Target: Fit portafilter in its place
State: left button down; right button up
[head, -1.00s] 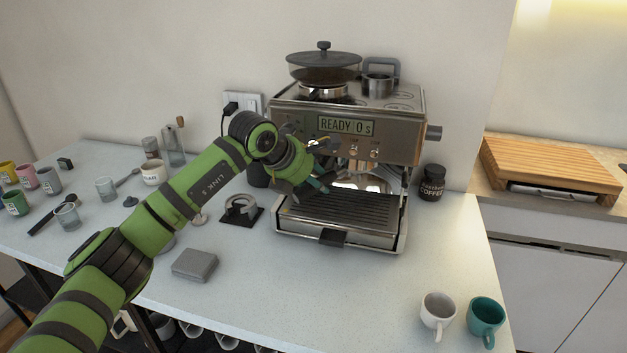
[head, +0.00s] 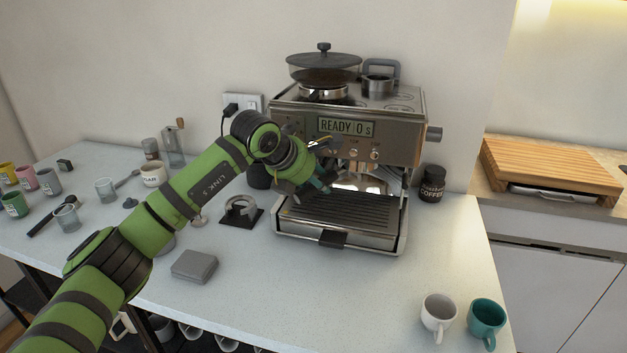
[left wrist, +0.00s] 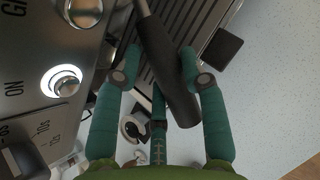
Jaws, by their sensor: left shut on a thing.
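The espresso machine (head: 392,135) stands against the wall, its display reading "READY 0 s". My left gripper (head: 324,181) is at the machine's front, above the drip tray (head: 340,212) and below the control panel. The handle's metal neck leads out of the top of that view. The portafilter's basket end is out of that view and cannot be made out in the head view, so its seating cannot be told. My right gripper is not in view.
A grey box (head: 194,266) and a black tamping stand (head: 241,212) are left of the machine. Several cups and tools lie farther left. A coffee jar (head: 432,184) stands right of it. A white mug (head: 438,313) and a teal mug (head: 486,320) are at the front right.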

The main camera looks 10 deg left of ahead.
pick_arm(q)
jog(key=shift+s+d+r+n+y+b, duration=0.2)
jog(key=shift+s+d+n+y+b, duration=0.1)
jog(key=shift+s+d+n+b, duration=0.15)
dwell(0.5)
jog(key=shift+d+n+t, duration=0.25)
jog(key=shift+n+t, duration=0.05)
jog(key=shift+n, duration=0.05)
jog(key=shift+s+d+n+y+b, duration=0.2)
jog(key=shift+n+y+b, duration=0.1)
jog(key=shift+y+b, duration=0.1)
jog(key=shift+d, duration=0.1)
jog(key=shift+s+d+n+y+b, duration=0.2)
jog(key=shift+d+n+y+b, duration=0.05)
jog(key=shift+n+y+b, duration=0.1)
jog(key=shift+s+d+n+y+b, duration=0.25)
jog(key=shift+d+n+y+b, duration=0.1)
jog(key=shift+d+n+b, duration=0.15)
dwell(0.5)
jog(key=shift+s+d+n, duration=0.1)
jog(key=shift+d+n, duration=0.15)
jog(key=shift+t+b, duration=0.3)
jog(key=shift+b, duration=0.2)
dwell(0.3)
